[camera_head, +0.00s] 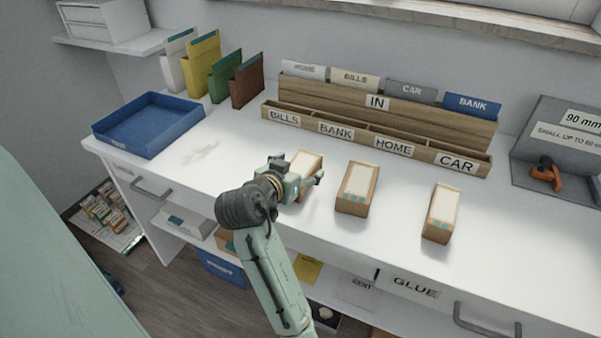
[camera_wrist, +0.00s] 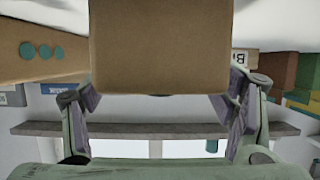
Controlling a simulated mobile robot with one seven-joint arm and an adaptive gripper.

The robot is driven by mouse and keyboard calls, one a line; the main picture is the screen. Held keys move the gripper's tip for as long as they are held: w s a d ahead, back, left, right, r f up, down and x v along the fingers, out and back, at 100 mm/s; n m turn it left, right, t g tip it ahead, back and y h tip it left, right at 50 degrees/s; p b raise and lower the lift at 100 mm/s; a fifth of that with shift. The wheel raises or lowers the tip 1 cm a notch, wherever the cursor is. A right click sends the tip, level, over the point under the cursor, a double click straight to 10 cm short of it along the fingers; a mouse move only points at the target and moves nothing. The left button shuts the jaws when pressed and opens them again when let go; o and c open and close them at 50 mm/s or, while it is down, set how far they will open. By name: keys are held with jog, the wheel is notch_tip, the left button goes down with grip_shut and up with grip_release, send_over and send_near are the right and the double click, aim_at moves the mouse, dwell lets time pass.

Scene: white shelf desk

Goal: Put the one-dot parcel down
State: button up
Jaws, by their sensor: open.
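Three tan parcels with pale tops are in a row along the front of the white desk. The left parcel (camera_head: 306,161) is partly hidden behind my gripper (camera_head: 303,186), and its dots are not visible. It appears to rest on the desk. In the wrist view this parcel (camera_wrist: 160,45) fills the upper middle, between the spread fingers of my gripper (camera_wrist: 162,104). The fingers are open, with gaps beside the parcel. The middle parcel (camera_head: 357,187) has three teal dots and shows at the wrist view's left (camera_wrist: 45,45). The right parcel (camera_head: 441,212) has teal dots, too small to count.
A wooden sorter (camera_head: 380,128) labelled BILLS, BANK, HOME and CAR stands behind the parcels. A blue tray (camera_head: 150,143) and several coloured folders (camera_head: 225,78) are at the left. A grey holder (camera_head: 560,150) stands at the right. Desk left of my gripper is clear.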

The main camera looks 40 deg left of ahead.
jog(key=shift+c, duration=0.4)
jog(key=c, duration=1.3)
jog(key=shift+c, duration=0.9)
jog(key=shift+r, duration=0.2)
